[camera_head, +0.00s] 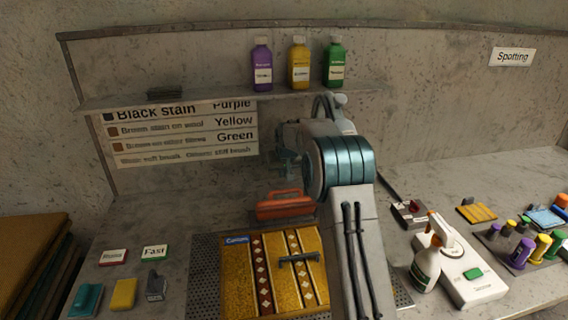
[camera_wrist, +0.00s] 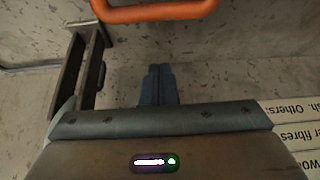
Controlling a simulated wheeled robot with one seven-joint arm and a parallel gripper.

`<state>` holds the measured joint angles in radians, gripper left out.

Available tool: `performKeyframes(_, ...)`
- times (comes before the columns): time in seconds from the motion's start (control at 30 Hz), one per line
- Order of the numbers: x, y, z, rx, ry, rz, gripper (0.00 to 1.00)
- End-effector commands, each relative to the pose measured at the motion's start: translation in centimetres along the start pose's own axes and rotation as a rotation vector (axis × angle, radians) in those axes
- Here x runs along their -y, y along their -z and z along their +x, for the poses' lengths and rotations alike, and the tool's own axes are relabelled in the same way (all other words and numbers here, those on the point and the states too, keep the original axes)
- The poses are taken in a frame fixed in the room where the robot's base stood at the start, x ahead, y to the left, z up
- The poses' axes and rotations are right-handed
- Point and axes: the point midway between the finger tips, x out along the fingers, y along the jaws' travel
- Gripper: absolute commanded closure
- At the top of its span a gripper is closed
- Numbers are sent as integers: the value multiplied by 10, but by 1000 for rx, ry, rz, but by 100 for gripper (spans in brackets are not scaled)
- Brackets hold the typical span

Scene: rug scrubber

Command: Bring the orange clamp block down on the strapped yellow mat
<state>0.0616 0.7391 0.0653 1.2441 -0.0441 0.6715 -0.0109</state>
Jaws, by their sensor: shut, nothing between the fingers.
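The orange clamp block (camera_head: 284,206) stands at the back edge of the yellow mat (camera_head: 235,285), with a loop handle on top. In the wrist view an orange bar (camera_wrist: 155,13), apparently its handle, crosses the top. The patterned mat lies flat on a perforated grey plate, with a dark handle-like bar (camera_head: 298,258) across its right part. My gripper (camera_wrist: 158,72) is shut and empty, its fingertips below the orange bar in the picture and apart from it. In the head view my gripper (camera_head: 287,165) is partly hidden by my arm, above and behind the block.
A dark slotted upright (camera_wrist: 72,75) stands left of my fingers in the wrist view. A wall sign (camera_head: 180,130) and shelf with purple, yellow and green bottles (camera_head: 298,65) are behind.

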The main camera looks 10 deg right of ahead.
Motion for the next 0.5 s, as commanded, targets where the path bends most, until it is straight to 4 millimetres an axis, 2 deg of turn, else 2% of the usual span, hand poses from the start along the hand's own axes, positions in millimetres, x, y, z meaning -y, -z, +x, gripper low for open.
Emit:
performKeyframes(0.13, 0, 0, 26, 3, 0, 0, 100)
performKeyframes(0.5, -1, -30, 14, -1, -1, 1, 100)
